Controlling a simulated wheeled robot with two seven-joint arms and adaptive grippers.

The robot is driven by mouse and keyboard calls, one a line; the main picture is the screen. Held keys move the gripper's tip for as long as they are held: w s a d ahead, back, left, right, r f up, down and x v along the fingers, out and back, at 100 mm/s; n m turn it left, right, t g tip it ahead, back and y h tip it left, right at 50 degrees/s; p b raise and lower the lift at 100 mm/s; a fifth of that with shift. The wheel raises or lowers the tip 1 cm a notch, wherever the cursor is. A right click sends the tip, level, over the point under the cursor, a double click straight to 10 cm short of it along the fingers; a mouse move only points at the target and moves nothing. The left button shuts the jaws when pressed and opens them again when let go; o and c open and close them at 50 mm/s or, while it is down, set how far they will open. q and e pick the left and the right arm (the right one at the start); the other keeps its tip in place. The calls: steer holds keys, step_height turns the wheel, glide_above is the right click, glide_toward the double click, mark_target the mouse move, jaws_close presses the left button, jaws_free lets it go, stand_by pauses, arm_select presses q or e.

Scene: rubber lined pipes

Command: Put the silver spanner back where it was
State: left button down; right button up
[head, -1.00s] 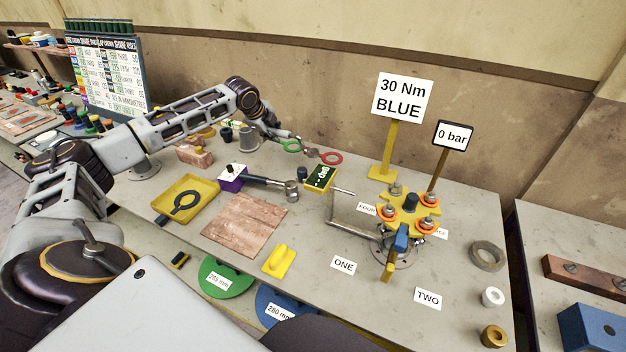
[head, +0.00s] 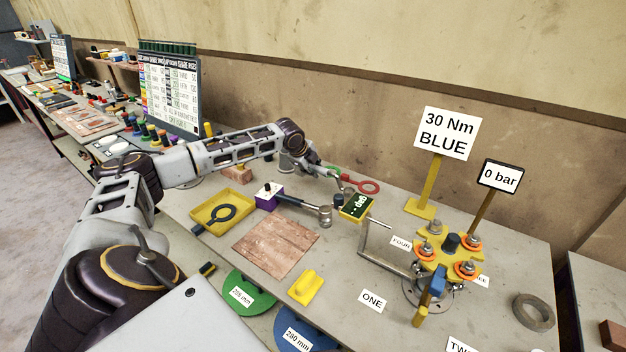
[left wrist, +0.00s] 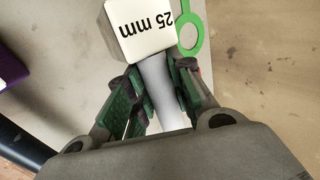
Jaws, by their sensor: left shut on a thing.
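My left gripper (head: 338,177) is over the back of the bench, beside a green ring-ended tool (head: 334,169) and a red ring-ended tool (head: 368,187). In the left wrist view my left gripper (left wrist: 158,76) is shut on a smooth pale grey bar, the silver spanner (left wrist: 163,98), which runs between the fingers. A white block marked 25 mm (left wrist: 140,28) covers its far end. The green ring (left wrist: 190,30) shows just right of that block. The spanner's ends are hidden, and I cannot tell whether it touches the bench. My right gripper is not in view.
A flange fixture (head: 450,243) and two signs stand to the right. A chart board (head: 168,92) stands behind my arm.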

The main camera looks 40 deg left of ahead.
arm_select(q)
steer(key=shift+f, duration=1.35)
steer(key=shift+f+p, duration=0.25)
steer(key=shift+p, duration=0.1)
steer(key=shift+f, duration=0.25)
steer(key=shift+f+p, duration=0.35)
steer(key=shift+f, duration=0.2)
steer(key=c, duration=1.3)
jaws_free()
steer(key=shift+o, duration=0.2)
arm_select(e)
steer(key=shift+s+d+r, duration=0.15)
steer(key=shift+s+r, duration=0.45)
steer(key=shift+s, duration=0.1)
